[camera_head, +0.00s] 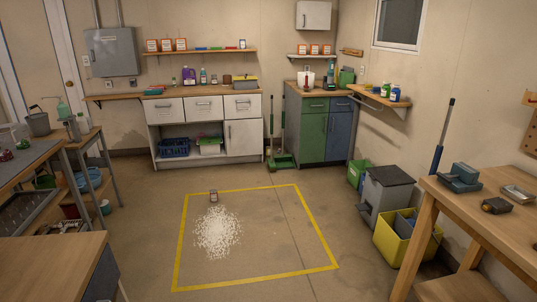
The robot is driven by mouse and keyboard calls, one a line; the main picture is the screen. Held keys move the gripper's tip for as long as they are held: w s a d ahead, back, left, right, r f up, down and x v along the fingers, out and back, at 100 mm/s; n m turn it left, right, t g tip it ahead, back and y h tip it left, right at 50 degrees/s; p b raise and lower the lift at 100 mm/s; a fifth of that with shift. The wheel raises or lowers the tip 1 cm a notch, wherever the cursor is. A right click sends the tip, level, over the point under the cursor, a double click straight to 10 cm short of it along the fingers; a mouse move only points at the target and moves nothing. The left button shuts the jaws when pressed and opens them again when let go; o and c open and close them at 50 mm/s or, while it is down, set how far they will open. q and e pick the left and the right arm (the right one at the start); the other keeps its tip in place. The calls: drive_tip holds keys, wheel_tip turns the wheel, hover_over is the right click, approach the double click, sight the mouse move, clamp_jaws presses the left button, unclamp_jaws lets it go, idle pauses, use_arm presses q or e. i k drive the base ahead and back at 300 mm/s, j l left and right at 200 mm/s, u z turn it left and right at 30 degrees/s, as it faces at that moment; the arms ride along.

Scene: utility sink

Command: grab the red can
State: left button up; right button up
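No can shows clearly as a red one. Neither of my grippers is in view.
Yellow tape (255,283) marks a square on open floor. A wooden workbench (490,220) stands at right, with a yellow bin (390,245) and a grey bin (385,195) beside it. A wooden table (50,265) fills the lower left. White cabinets (240,140) line the back wall.

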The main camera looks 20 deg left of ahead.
sight(213, 192)
drive_tip(key=i+j+u, duration=0.2)
drive_tip(key=i+u, duration=0.15)
drive_tip(key=i, duration=0.2)
drive_tip(key=i+u, duration=0.35)
drive_tip(key=i, duration=1.95)
